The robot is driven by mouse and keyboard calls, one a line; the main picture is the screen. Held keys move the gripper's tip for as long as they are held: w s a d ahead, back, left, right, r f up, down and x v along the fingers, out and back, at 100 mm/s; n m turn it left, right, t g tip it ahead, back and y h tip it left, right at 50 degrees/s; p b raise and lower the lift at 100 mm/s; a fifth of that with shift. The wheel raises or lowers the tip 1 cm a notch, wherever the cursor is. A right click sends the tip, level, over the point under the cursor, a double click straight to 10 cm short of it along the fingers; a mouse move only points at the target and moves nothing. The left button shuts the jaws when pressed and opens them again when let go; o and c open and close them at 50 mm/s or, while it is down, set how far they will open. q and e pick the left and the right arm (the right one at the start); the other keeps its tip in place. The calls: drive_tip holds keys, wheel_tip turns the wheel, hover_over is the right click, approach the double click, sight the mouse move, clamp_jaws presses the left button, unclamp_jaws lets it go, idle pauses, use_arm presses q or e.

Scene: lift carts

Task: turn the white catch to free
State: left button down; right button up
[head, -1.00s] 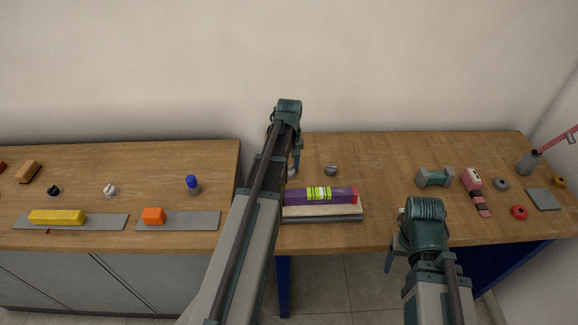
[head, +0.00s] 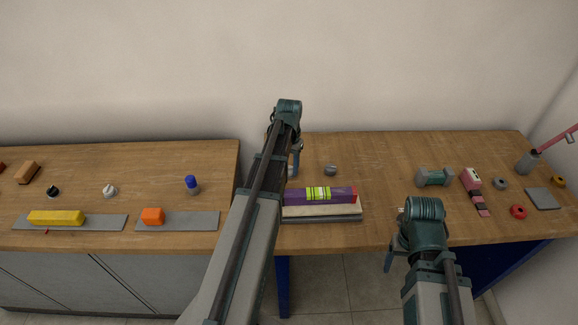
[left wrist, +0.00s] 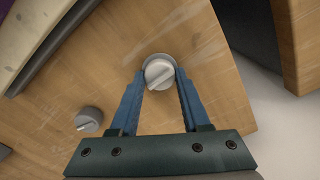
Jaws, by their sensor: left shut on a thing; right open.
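The white catch (left wrist: 160,73), a pale round knob with a raised ridge across its top, sits on the wooden table in the left wrist view. My left gripper (left wrist: 160,80) is shut on it, one blue finger on each side. The ridge runs diagonally in that view. In the head view my left gripper (head: 294,172) reaches down near the table's left edge, and my arm hides most of the catch. My right gripper (head: 389,262) is open and empty at the table's front edge.
A grey knob (head: 330,171) stands close to my left gripper. A purple bar with a green band (head: 320,194) lies in front of it on a pale block. A green-grey block (head: 434,177) and a pink item (head: 471,179) are farther right. A gap separates the left table (head: 130,165).

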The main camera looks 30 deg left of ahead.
sight(289, 167)
use_arm(q)
drive_tip(key=shift+m, duration=0.5)
drive_tip(key=shift+c, duration=1.9)
unclamp_jaws()
drive_tip(key=shift+r, duration=0.1)
wheel_tip(289, 167, up, 14)
drive_tip(key=p, duration=1.4)
drive_tip(key=shift+f, duration=0.2)
